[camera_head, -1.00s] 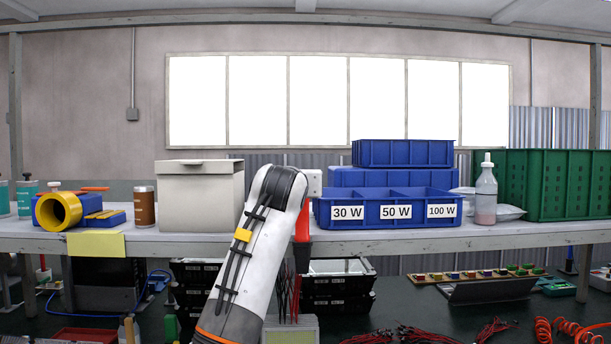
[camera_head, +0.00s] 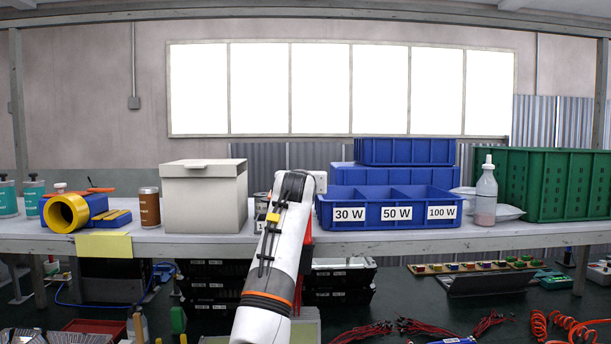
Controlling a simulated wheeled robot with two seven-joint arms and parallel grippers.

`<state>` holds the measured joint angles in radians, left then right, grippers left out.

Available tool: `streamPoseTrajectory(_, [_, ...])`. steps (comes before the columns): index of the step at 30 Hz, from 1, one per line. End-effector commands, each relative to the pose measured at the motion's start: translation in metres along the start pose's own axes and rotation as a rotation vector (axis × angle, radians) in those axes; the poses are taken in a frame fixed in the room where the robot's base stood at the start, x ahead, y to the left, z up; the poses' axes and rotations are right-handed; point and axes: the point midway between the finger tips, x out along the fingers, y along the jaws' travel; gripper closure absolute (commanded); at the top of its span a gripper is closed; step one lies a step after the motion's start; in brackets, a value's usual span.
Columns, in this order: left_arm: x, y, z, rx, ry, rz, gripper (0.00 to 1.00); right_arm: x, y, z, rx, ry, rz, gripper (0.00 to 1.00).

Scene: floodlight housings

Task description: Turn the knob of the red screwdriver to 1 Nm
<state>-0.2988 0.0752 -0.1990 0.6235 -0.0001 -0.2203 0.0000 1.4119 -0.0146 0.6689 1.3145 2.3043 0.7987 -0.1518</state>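I cannot make out the red screwdriver or its knob for certain. My other gripper is outside the view.
On the bench (camera_head: 190,245) stand a yellow ring (camera_head: 66,212), a brown can (camera_head: 149,207), a white box (camera_head: 203,197), blue bins (camera_head: 388,213) labelled 30 W, 50 W and 100 W, a bottle (camera_head: 486,194) and a green crate (camera_head: 559,185). Dark crates (camera_head: 341,283) and red cables (camera_head: 420,327) lie below.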

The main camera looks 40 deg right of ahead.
Motion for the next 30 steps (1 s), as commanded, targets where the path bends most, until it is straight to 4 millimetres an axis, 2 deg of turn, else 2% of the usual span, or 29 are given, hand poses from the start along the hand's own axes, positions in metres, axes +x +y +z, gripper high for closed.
streamPoseTrajectory(4, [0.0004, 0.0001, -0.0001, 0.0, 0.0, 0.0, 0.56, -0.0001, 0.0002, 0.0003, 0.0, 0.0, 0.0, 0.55])
streamPoseTrajectory(12, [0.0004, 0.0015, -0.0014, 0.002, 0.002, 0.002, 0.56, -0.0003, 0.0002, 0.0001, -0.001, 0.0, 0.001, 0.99])
streamPoseTrajectory(30, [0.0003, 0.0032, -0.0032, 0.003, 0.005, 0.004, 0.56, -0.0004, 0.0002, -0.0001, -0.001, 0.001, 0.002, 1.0])
